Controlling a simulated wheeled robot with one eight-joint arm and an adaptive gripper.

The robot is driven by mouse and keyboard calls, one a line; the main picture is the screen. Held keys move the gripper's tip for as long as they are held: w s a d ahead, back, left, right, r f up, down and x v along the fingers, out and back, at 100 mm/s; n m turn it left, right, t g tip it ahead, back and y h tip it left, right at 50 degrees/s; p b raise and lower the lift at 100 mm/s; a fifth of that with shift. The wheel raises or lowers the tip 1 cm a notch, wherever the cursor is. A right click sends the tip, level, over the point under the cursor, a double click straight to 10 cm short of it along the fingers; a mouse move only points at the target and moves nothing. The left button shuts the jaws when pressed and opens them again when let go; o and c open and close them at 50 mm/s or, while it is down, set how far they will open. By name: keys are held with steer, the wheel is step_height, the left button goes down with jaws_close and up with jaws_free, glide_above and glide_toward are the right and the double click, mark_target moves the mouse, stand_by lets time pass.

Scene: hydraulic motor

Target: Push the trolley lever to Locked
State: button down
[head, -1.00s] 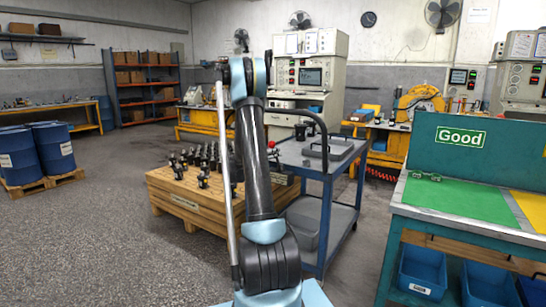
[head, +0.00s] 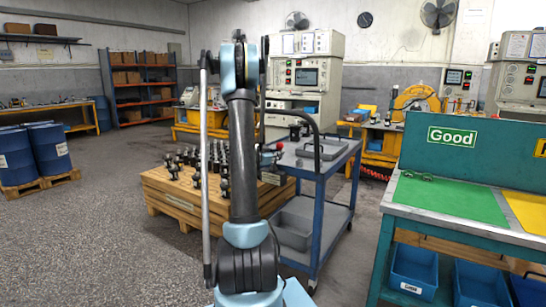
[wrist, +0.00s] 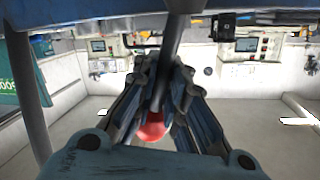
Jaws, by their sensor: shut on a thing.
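The blue trolley (head: 322,180) stands right of my arm, with grey shelves and a curved black handle (head: 316,145). Its lever has a red knob (head: 279,146), seen at the trolley's near left end in the head view. In the wrist view the red knob (wrist: 152,128) and the grey lever rod (wrist: 170,50) lie between my gripper's fingers (wrist: 164,85). My gripper is shut on the lever, its fingers on both sides of the rod. In the head view my gripper is mostly hidden behind my arm. No Locked marking can be read.
A wooden pallet box (head: 180,200) with several dark parts stands close left of the trolley. A green-topped table (head: 450,198) with a Good sign is at right. Blue drums (head: 35,153) stand far left. The grey floor at left is clear.

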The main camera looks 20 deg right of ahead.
steer(key=shift+s+d+f+m, duration=0.3)
steer(key=shift+s+m, duration=0.2)
steer(key=shift+m, duration=0.2)
steer(key=c, duration=1.6)
jaws_free()
steer(key=shift+c, duration=0.2)
steer(key=v, duration=1.2)
steer(key=shift+s, duration=0.15)
steer(key=shift+d+r, duration=0.1)
steer(key=shift+d, duration=0.05)
